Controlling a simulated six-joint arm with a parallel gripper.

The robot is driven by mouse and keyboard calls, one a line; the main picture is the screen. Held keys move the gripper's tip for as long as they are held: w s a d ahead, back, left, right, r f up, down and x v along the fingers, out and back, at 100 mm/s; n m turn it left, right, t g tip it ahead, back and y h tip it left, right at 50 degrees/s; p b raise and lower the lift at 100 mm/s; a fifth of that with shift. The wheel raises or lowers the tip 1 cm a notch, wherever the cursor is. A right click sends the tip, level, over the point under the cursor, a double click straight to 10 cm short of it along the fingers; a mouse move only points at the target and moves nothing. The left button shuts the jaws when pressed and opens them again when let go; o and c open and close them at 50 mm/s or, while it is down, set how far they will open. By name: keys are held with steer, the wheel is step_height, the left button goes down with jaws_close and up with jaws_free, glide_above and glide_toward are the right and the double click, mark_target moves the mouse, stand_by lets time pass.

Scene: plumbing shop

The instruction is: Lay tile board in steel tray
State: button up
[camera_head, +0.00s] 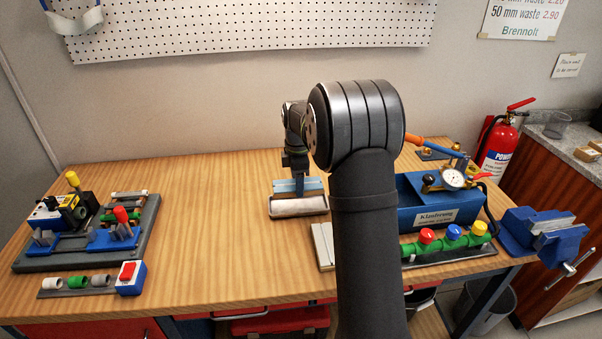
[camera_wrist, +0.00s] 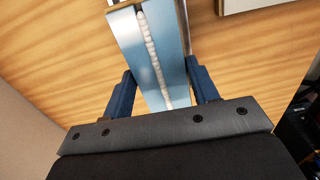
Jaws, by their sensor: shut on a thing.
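The tile board is light blue with a lumpy white bead along its middle. In the wrist view the tile board (camera_wrist: 172,45) lies between the two blue fingers of my gripper (camera_wrist: 162,84), which is shut on it. In the head view the light blue tile board (camera_head: 285,186) shows just below my gripper (camera_head: 297,171). A shallow dark-rimmed tray with a pale inside, seemingly the steel tray (camera_head: 298,207), is just in front of and below the board. I cannot tell whether board and tray touch.
A pale flat panel (camera_head: 322,246) lies partly hidden behind my arm. A grey fixture board (camera_head: 140,238) is at left. Bare wood lies between.

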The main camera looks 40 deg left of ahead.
steer(key=shift+f, duration=2.65)
steer(key=o, duration=1.2)
step_height(320, 180, up, 17)
steer(key=shift+r, duration=0.2)
